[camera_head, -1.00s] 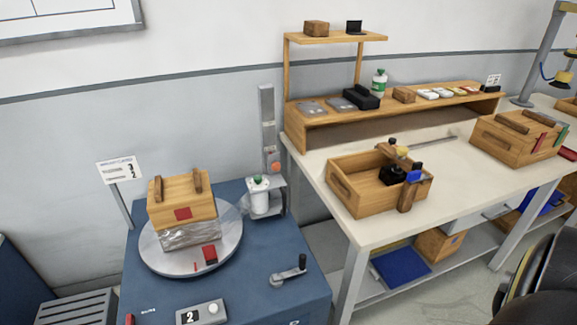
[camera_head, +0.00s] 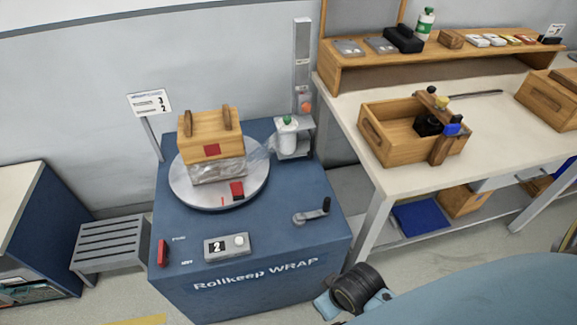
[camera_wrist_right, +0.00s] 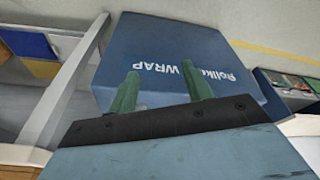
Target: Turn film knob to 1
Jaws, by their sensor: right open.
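The blue wrapping machine (camera_head: 255,272), marked "Rollkeep WRAP", stands left of the workbench. On its top front is a grey box with a display reading 2 and a pale round knob (camera_head: 239,241). A black-handled crank (camera_head: 312,213) sits at its right. A wooden crate (camera_head: 211,133), its lower part wrapped in film, stands on the round turntable (camera_head: 183,187). My right gripper (camera_wrist_right: 160,88) is open and empty, its two green fingers apart in front of the machine's lettered face. My left gripper is not in view.
A sign (camera_head: 150,103) on a post shows 3 and 2. A film roll (camera_head: 287,135) stands on a bracket by the column. The workbench (camera_head: 410,170) at right holds a wooden tool box (camera_head: 385,150). A grey slatted stand (camera_head: 108,243) is at left.

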